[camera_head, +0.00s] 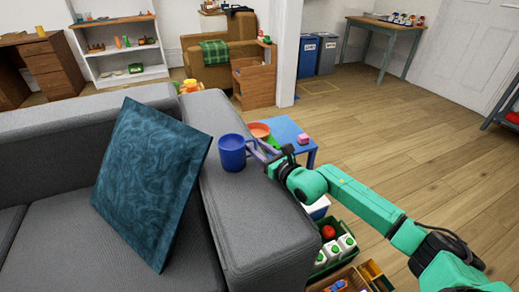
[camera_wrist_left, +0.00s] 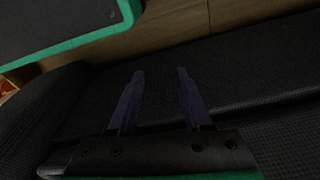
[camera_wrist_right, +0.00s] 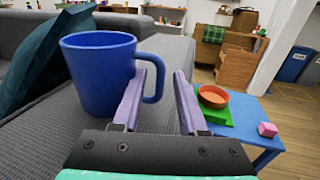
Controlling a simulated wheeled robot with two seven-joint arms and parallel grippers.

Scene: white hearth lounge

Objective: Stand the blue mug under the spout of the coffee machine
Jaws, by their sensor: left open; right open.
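The blue mug (camera_head: 232,153) stands upright on the grey sofa's right armrest, its handle toward my right gripper. My right gripper (camera_head: 257,150) is open at the handle side. In the right wrist view, the mug (camera_wrist_right: 98,75) is left of the fingers (camera_wrist_right: 166,72). The left finger overlaps the handle, and part of the handle shows in the gap; I cannot tell whether the fingers straddle it. My left gripper (camera_wrist_left: 160,72) is open and empty near dark woven fabric; it is outside the head view. I see no coffee machine in any view.
A teal cushion (camera_head: 150,178) leans on the sofa, left of the mug. A low blue table (camera_head: 285,130) with an orange bowl (camera_wrist_right: 213,97) and a pink block (camera_wrist_right: 268,129) stands beyond the armrest. Crates of cartons (camera_head: 335,252) sit beside the armrest. Open wooden floor (camera_head: 400,165) lies right.

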